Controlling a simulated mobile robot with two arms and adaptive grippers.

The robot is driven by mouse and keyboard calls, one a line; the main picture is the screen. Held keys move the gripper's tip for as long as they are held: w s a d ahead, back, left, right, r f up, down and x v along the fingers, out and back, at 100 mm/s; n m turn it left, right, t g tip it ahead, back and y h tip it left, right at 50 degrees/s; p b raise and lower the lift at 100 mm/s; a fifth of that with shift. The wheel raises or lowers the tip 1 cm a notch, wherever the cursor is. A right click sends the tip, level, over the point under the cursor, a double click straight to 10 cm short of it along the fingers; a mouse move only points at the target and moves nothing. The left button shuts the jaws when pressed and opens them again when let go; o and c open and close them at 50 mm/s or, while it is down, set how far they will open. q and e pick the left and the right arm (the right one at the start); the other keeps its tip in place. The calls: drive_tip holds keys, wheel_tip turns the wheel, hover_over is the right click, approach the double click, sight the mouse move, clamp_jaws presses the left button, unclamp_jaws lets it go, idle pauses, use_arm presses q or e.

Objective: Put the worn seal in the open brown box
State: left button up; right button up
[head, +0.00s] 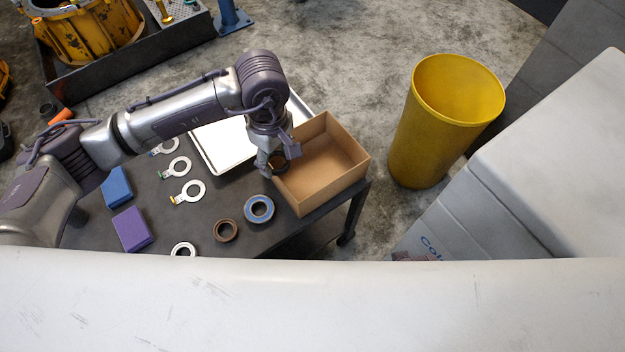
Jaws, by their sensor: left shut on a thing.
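My left gripper (278,167) is at the left wall of the open brown box (335,155), pointing down. It is shut on a dark ring (279,161), which looks like the worn seal; the fingers hide part of it. The ring is at the box's left side, and I cannot tell whether it is above the rim or just inside. The visible floor of the box is empty. The box stands at the right end of the dark table (200,253). My right gripper is not in view.
A blue-rimmed ring (258,208), a brown ring (226,230), several pale tagged rings (188,192), a blue block (116,187) and a purple block (131,229) lie on the table. A white tray (222,148) lies behind. A yellow bin (430,135) stands right of the box.

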use_arm(q)
drive_tip(key=w+d+f+n+b, duration=0.2)
drive_tip(key=w+d+n+b, duration=0.1)
drive_tip(key=d+n+b, duration=0.2)
hover_over(304, 177)
wheel_tip(304, 177, down, 5)
drive_tip(key=shift+b, duration=0.45)
drive_tip(key=shift+f, duration=0.6)
drive_tip(key=shift+w+f+b, duration=0.1)
drive_tip(key=shift+f+b, duration=0.25)
drive_tip(key=shift+f, duration=1.4)
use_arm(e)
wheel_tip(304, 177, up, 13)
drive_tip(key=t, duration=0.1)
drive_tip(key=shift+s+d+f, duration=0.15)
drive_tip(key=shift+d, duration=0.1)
use_arm(q)
drive_tip(key=shift+f, duration=0.1)
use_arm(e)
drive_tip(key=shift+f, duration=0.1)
use_arm(q)
drive_tip(key=o, duration=1)
